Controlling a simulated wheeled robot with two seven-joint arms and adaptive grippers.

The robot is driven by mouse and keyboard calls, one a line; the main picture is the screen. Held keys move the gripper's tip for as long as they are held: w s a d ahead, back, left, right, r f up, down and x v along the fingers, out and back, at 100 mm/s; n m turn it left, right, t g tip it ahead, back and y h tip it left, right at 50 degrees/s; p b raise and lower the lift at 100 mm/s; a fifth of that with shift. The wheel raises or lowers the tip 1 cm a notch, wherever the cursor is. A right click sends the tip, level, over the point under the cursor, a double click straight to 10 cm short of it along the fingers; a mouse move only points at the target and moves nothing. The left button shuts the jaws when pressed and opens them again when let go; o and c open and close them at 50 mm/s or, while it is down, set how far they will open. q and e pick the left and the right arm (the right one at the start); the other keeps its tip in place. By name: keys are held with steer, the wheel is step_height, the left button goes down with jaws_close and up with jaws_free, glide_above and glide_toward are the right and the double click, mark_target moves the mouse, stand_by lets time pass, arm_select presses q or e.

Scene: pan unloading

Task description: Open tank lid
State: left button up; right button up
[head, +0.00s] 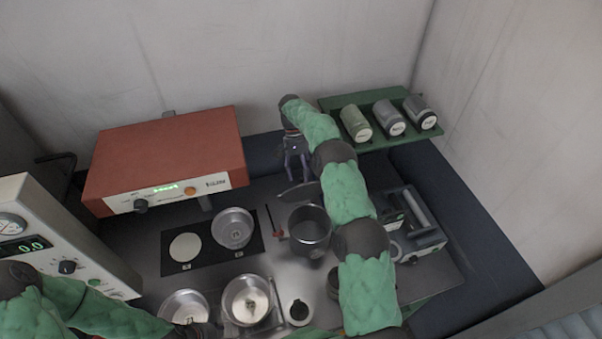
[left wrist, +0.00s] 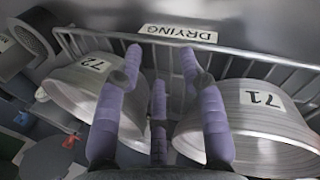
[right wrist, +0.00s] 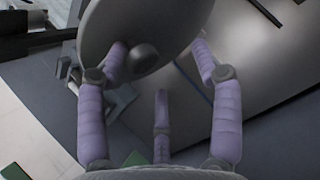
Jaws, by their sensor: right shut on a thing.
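The tank (head: 309,229) is an open-topped metal cylinder in the middle of the bench. Its grey round lid (head: 300,194) is apart from the rim, tilted, on the tank's far side. My right gripper (head: 297,165) is shut on the lid; in the right wrist view the lid (right wrist: 165,22) and its round knob (right wrist: 143,57) show at the fingers. The exact grip on the knob is partly hidden. My left gripper (left wrist: 160,58) is open, its fingers between two metal pans marked 72 (left wrist: 70,92) and 71 (left wrist: 245,125).
A black mat (head: 215,258) carries a pan (head: 233,227) and a white disc (head: 185,247). A red box (head: 165,155) stands behind. A green shelf (head: 375,143) with three jars is at the back right.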

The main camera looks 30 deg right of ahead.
steer(key=shift+f, duration=0.15)
step_height(320, 180, up, 10)
stand_by(0.6)
stand_by(0.4)
